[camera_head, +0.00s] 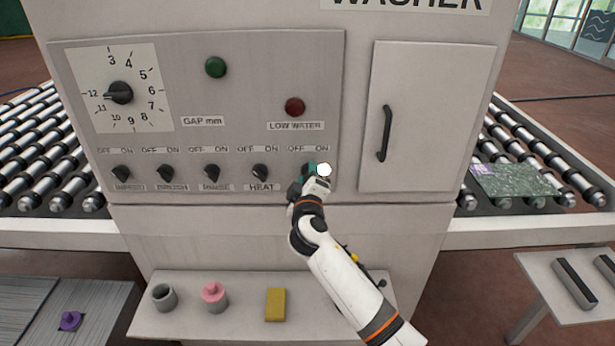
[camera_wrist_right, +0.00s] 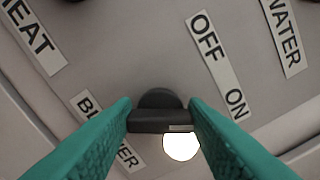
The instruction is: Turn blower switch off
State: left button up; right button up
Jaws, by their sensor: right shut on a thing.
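The blower switch (camera_wrist_right: 158,103) is a small black knob, the rightmost in the row on the grey washer panel. Its OFF label (camera_wrist_right: 208,45) and ON label (camera_wrist_right: 236,102) show in the right wrist view. The BLOWER label is partly hidden by a finger. A pale mark at the knob's end points up and towards the ON side. My right gripper (camera_head: 309,170) is shut on the knob, with its green fingers (camera_wrist_right: 160,120) on either side of it. It covers most of the switch in the head view. My left gripper is out of view.
A bright white round lamp (camera_head: 324,170) is close beside the switch. The heat switch (camera_head: 260,171) is to the left. A cabinet door with a black handle (camera_head: 384,133) is to the right. A shelf (camera_head: 180,325) with small objects is below.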

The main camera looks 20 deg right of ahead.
jog(key=shift+f+n+p, duration=0.15)
jog(key=shift+n+p, duration=1.3)
jog(key=shift+n, duration=1.85)
jog(key=shift+f+n+p, duration=0.15)
jog(key=shift+n+p, duration=1.25)
jog(key=shift+n, duration=1.9)
jog(key=o, duration=1)
jog(key=shift+c, duration=0.2)
jog(key=b+v, duration=0.3)
jog(key=v, duration=0.9)
jog(key=shift+s, duration=0.1)
